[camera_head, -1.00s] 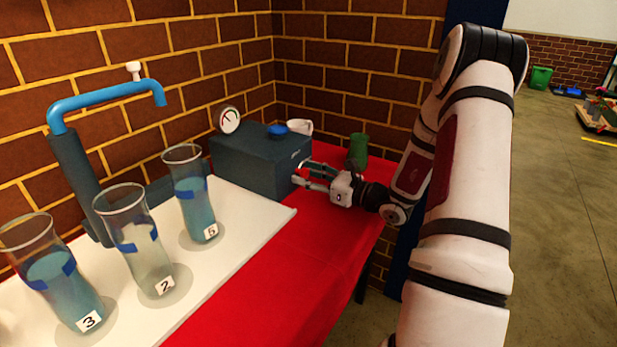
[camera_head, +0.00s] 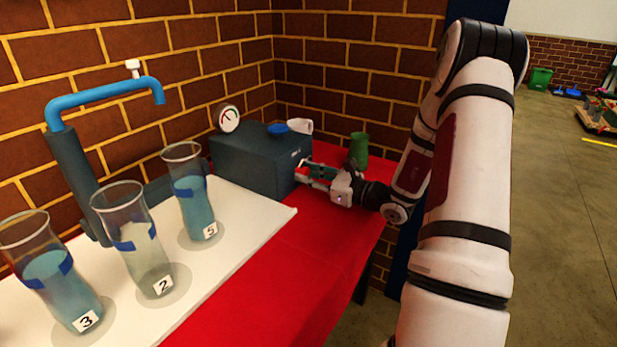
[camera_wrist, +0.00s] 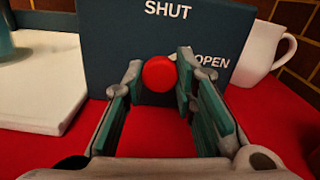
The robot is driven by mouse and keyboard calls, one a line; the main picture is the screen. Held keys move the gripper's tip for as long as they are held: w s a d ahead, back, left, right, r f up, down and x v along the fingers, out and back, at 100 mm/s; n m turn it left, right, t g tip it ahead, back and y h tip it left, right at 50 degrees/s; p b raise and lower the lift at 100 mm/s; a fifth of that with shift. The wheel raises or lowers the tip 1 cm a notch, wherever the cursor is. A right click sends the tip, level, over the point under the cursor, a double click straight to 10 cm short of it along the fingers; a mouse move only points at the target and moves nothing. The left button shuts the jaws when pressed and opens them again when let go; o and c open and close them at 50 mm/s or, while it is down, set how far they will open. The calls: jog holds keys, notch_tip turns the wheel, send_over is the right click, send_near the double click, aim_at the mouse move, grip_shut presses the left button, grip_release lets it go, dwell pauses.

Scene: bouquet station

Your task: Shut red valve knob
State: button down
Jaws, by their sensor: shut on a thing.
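The red valve knob (camera_wrist: 159,74) is a round ball on the front face of the dark blue-grey box (camera_head: 250,160). In the wrist view it sits below the white word SHUT and left of the word OPEN. My gripper (camera_head: 304,172) reaches the box's front from the right, low above the red cloth. Its two fingers stand on either side of the knob and are shut on it.
A gauge (camera_head: 228,118) and a blue cap (camera_head: 278,129) are on the box. A white jug (camera_wrist: 256,50) stands behind it, and a green vase (camera_head: 358,150) stands near my gripper. Glass vases (camera_head: 190,200) stand on the white board at left. The front red cloth (camera_head: 290,270) is clear.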

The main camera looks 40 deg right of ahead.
jog(key=n+b, duration=0.5)
jog(key=n, duration=0.1)
jog(key=shift+f, duration=0.2)
jog(key=n+b, duration=0.4)
jog(key=b, duration=0.2)
jog(key=shift+d+r+n, duration=0.1)
jog(key=shift+r+n, duration=0.05)
jog(key=shift+n, duration=0.25)
jog(key=c, duration=1.3)
grip_release()
jog(key=shift+r, duration=0.1)
jog(key=v, duration=1.2)
